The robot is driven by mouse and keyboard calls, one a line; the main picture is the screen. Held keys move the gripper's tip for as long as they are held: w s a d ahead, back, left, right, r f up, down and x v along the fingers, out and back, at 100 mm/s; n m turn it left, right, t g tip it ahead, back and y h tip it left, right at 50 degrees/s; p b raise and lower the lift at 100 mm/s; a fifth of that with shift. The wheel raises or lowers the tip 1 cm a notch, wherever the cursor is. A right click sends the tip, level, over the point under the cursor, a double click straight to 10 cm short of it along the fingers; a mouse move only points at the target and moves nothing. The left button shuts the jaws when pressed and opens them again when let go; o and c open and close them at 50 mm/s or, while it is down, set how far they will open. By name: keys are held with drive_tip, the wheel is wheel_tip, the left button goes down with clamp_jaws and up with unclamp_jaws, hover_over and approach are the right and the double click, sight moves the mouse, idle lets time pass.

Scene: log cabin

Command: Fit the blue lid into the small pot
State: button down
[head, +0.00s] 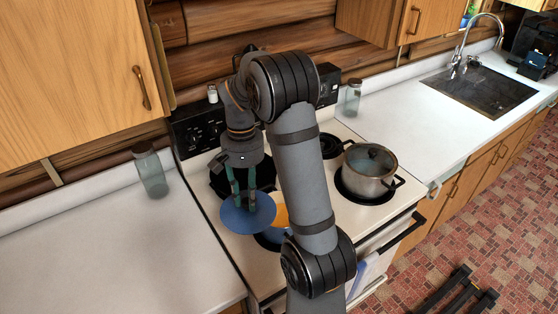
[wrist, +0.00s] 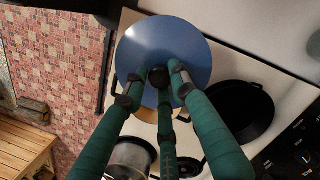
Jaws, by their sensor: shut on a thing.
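My gripper (head: 245,203) is shut on the blue lid (head: 262,217) by its black knob, which shows between the teal fingers in the wrist view (wrist: 158,85). The round lid (wrist: 150,40) is held roughly flat over the front left of the stove. A steel pot (head: 368,180) with black handles stands on the right burner and also shows in the wrist view (wrist: 128,158). I cannot tell which is the small pot.
A black pan (wrist: 242,108) sits at the back left of the stove, mostly behind my gripper in the head view. The left counter (head: 90,245) is otherwise mostly clear.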

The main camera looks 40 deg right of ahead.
drive_tip(key=d+m+p, duration=0.2)
drive_tip(key=d+m, duration=0.1)
drive_tip(key=d, duration=0.8)
drive_tip(key=shift+s+d, duration=0.15)
drive_tip(key=shift+d, duration=0.25)
drive_tip(key=shift+f+t, duration=0.1)
drive_tip(key=shift+t, duration=0.2)
wheel_tip(320, 180, down, 6)
drive_tip(key=b, duration=0.5)
drive_tip(key=shift+r, duration=0.2)
drive_tip(key=shift+f+b, duration=0.9)
drive_tip(key=shift+b, duration=0.1)
idle(0.5)
drive_tip(key=c, duration=1.3)
unclamp_jaws()
drive_tip(key=shift+c, duration=0.2)
drive_tip(key=shift+r, duration=0.1)
